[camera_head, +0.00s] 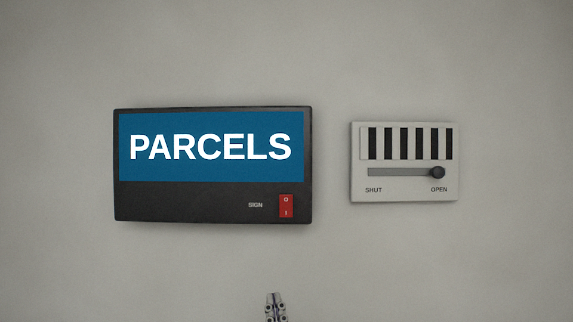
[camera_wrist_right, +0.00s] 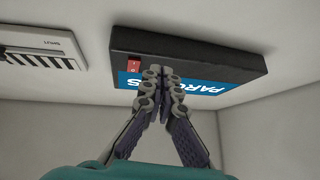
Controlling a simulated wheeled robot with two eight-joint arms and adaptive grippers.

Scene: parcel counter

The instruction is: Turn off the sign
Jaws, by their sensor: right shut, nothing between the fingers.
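The sign (camera_head: 212,200) is a black box on the wall with a blue panel (camera_head: 212,170) reading PARCELS in white. Its red rocker switch (camera_head: 286,206), marked O at the top and I at the bottom, sits at its lower right beside the word SIGN. My right gripper (camera_head: 273,296) shows at the bottom edge of the head view, below the switch and apart from it. In the right wrist view the shut, empty fingers (camera_wrist_right: 161,72) point up at the sign (camera_wrist_right: 190,48), covering part of its panel. The red switch (camera_wrist_right: 134,64) shows just left of the fingertips. My left gripper is out of view.
A pale vent panel (camera_head: 404,190) with dark slots hangs on the wall right of the sign. Its slider knob (camera_head: 437,172) stands at the OPEN end. The wall (camera_head: 440,270) around both is bare.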

